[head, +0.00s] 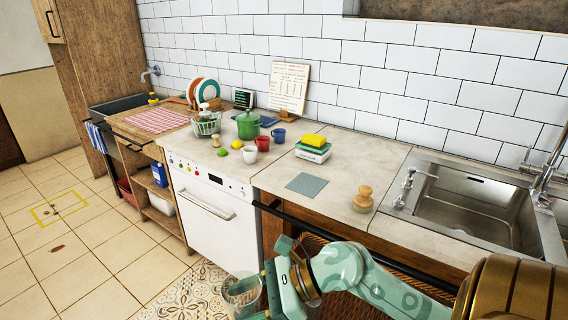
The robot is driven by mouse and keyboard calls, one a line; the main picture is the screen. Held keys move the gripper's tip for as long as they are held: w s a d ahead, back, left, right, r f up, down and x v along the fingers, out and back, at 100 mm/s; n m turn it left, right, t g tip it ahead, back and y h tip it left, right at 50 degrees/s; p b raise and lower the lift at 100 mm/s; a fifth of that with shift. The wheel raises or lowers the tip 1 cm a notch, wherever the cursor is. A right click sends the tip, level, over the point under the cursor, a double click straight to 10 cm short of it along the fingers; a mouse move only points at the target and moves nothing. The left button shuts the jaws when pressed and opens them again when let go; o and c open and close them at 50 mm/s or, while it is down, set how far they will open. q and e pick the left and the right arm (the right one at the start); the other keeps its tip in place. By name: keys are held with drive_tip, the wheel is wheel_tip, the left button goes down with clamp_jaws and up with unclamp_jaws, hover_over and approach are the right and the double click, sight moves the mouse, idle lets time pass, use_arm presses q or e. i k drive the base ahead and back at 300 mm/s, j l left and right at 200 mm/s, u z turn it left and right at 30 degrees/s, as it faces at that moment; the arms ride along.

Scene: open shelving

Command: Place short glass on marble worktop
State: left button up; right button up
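The short glass (240,288) is clear and shows at the bottom of the head view, in front of the white dishwasher and over the patterned floor. My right gripper (252,294) comes in from the lower right and appears shut on the short glass, with a finger partly covering it. The glass looks roughly upright, below and in front of the counter edge. The pale marble worktop (342,172) runs along the tiled wall, behind and above the glass. My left gripper is not in view.
The worktop's front has a grey square mat (306,185) and a wooden stamp-like object (363,199). Farther back stand a white mug (250,154), red mug (263,143), green pot (248,125) and scale with yellow sponge (314,148). A steel sink (470,205) lies right; a dark rail (340,236) runs along the front.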

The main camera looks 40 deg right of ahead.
sight(335, 192)
drive_tip(key=i+j, duration=0.2)
drive_tip(key=i, duration=0.25)
drive_tip(key=i+j, duration=0.25)
drive_tip(key=i, duration=0.2)
drive_tip(key=i+j, duration=0.2)
drive_tip(key=i, duration=0.25)
drive_tip(key=i+l+z, duration=0.15)
drive_tip(key=z, duration=0.3)
drive_tip(key=i+z, duration=0.3)
drive_tip(key=z, duration=0.15)
drive_tip(key=i+z, duration=0.25)
drive_tip(key=z, duration=0.2)
drive_tip(key=i+j+z, duration=0.15)
drive_tip(key=z, duration=0.3)
drive_tip(key=i+j+z, duration=0.25)
drive_tip(key=z, duration=0.2)
drive_tip(key=i+z, duration=0.3)
drive_tip(key=z, duration=0.2)
drive_tip(key=i+j+z, duration=0.15)
drive_tip(key=i+z, duration=0.2)
drive_tip(key=z, duration=0.15)
drive_tip(key=i+j+z, duration=0.2)
drive_tip(key=z, duration=0.3)
drive_tip(key=i+j, duration=0.05)
